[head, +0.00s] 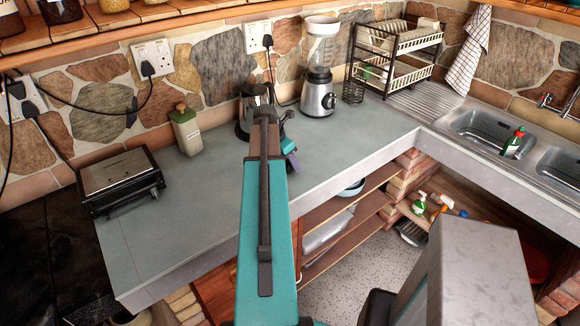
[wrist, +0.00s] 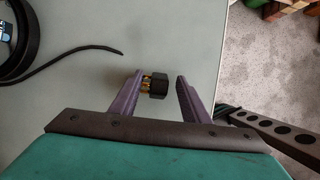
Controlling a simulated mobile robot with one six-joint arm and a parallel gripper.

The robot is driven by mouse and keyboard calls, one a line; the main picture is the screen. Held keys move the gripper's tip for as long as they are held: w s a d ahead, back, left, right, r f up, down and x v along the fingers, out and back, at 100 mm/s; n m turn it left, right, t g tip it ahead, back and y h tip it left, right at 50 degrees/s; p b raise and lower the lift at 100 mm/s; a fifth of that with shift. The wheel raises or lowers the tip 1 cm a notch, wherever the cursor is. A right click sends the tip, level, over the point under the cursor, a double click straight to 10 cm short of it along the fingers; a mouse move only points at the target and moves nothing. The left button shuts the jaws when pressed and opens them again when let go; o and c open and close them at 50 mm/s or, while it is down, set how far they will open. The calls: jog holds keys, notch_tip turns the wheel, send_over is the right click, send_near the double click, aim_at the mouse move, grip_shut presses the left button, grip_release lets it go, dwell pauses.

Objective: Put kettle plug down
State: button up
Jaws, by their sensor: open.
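The kettle plug (wrist: 157,88), a small black block with brass pins, lies on the grey worktop (wrist: 180,25) between the fingers of my gripper (wrist: 160,76) in the wrist view. My gripper's purple fingers are open, with a gap on the plug's right side; on the left I cannot tell whether the finger touches it. In the head view my gripper (head: 290,160) is low over the worktop, mostly hidden by my arm. The kettle (head: 247,112) stands behind it, partly hidden. The plug cannot be made out in the head view.
A dark cable (wrist: 75,53) curves over the worktop at left in the wrist view. The worktop's front edge is close on the right. Free worktop lies left of my arm.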

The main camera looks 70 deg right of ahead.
jog(key=shift+c, duration=0.4)
grip_shut()
jog(key=shift+r, duration=0.1)
jog(key=shift+r+b, duration=0.95)
jog(key=shift+r, duration=0.55)
jog(key=s+a+r+b, duration=0.1)
jog(key=s+a+b, duration=0.1)
jog(key=s+a, duration=0.2)
jog(key=s+a+b, duration=0.2)
jog(key=s+a, duration=0.2)
jog(key=s, duration=0.5)
jog(key=shift+s+a+r, duration=0.25)
jog(key=shift+s+r, duration=0.05)
jog(key=shift+r, duration=0.1)
